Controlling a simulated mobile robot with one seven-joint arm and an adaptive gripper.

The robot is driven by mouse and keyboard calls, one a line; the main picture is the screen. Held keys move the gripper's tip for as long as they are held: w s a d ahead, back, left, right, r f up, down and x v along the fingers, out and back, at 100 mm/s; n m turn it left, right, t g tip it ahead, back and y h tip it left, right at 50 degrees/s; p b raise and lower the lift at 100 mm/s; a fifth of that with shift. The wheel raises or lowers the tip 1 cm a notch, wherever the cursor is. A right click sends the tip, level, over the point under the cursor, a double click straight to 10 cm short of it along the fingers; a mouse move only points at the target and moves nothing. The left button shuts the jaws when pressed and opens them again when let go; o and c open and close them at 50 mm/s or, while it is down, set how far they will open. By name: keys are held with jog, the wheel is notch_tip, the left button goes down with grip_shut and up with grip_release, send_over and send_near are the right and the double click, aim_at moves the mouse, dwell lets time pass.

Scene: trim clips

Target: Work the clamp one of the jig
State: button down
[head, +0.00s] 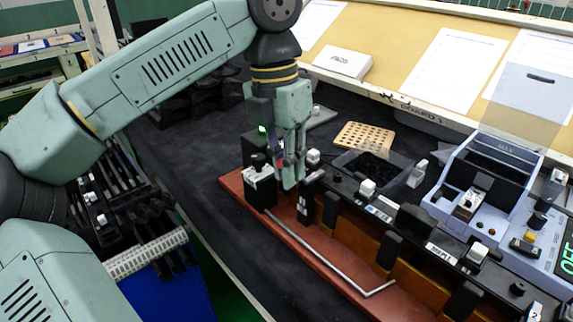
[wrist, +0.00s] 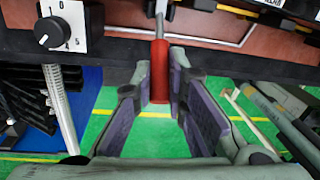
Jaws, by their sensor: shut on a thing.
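The jig is a long red-brown base (head: 300,240) on the dark bench, with black blocks along it. In the wrist view a red handle (wrist: 160,72) on a thin metal rod, which I take for the lever of clamp one, points towards me from the jig's edge. My gripper (head: 287,165) is over the left end of the jig. In the wrist view my gripper (wrist: 159,85) has its purple-padded fingers on either side of the red handle, shut on it. The clamp's far end is hidden behind the dark edge, and the fingers mostly hide the handle in the head view.
A white-topped block with a black knob (head: 260,173) stands close left of my gripper. A bent metal rod (head: 320,255) lies along the base. A dark bin (head: 372,168), a perforated wooden board (head: 364,137) and a blue-grey device (head: 490,190) stand behind and right.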

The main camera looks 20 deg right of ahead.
jog(key=f+t+h+b, duration=0.1)
jog(key=f+h+b, duration=0.2)
jog(key=b, duration=0.6)
jog(key=a+f+t+h+b, duration=0.1)
jog(key=f+t+h+b, duration=0.1)
jog(key=h+b, duration=0.3)
jog(key=a+f+m+t+h+b, duration=0.1)
jog(key=f+h+b, duration=0.2)
jog(key=b, duration=1)
jog(key=shift+s+a+f+h, duration=0.1)
jog(key=shift+s+f+h, duration=0.1)
jog(key=shift+h, duration=0.35)
jog(key=shift+s+a+f+h, duration=0.1)
jog(key=shift+s+f+h, duration=0.1)
jog(key=shift+h, duration=0.35)
jog(key=shift+r, duration=0.1)
jog(key=c, duration=1.6)
grip_release()
